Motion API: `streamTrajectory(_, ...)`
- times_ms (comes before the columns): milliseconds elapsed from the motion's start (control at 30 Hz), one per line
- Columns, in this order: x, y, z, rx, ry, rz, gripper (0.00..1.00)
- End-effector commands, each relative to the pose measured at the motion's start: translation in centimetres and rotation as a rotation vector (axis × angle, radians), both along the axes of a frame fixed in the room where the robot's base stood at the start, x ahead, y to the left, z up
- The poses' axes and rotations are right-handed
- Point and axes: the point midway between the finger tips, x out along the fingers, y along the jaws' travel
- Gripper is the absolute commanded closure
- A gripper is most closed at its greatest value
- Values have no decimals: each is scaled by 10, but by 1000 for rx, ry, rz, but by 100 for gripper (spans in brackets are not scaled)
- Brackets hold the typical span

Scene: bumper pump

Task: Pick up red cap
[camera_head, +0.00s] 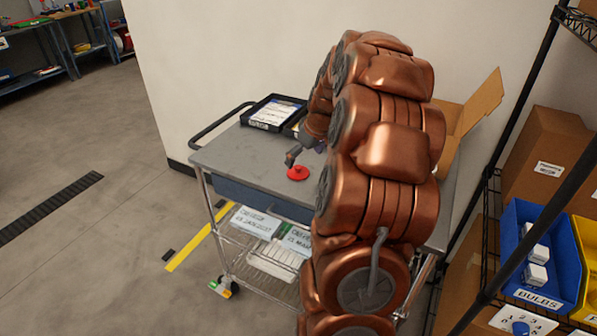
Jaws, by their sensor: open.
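The red cap (298,173) is a small round disc with a raised middle. It lies on the grey cart top (235,160), near the cart's front edge. My gripper (292,157) is just above and slightly left of the cap in the picture. It is small in this view, and its far finger and wrist are partly hidden by my copper-coloured arm. I cannot tell whether it touches the cap. Nothing is seen held in it.
A black tray (273,113) with papers sits at the cart's back. An open cardboard box (480,103) stands behind my arm. A wire shelf with a blue bin (566,262) is at the right. Bare cart top lies left of the cap.

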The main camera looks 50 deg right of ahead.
Motion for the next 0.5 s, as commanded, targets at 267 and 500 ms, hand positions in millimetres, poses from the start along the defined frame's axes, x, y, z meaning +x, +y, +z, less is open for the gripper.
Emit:
streamTrajectory(267,5,-1,-17,3,3,0,0)
streamTrajectory(500,15,-2,-46,4,4,2,0)
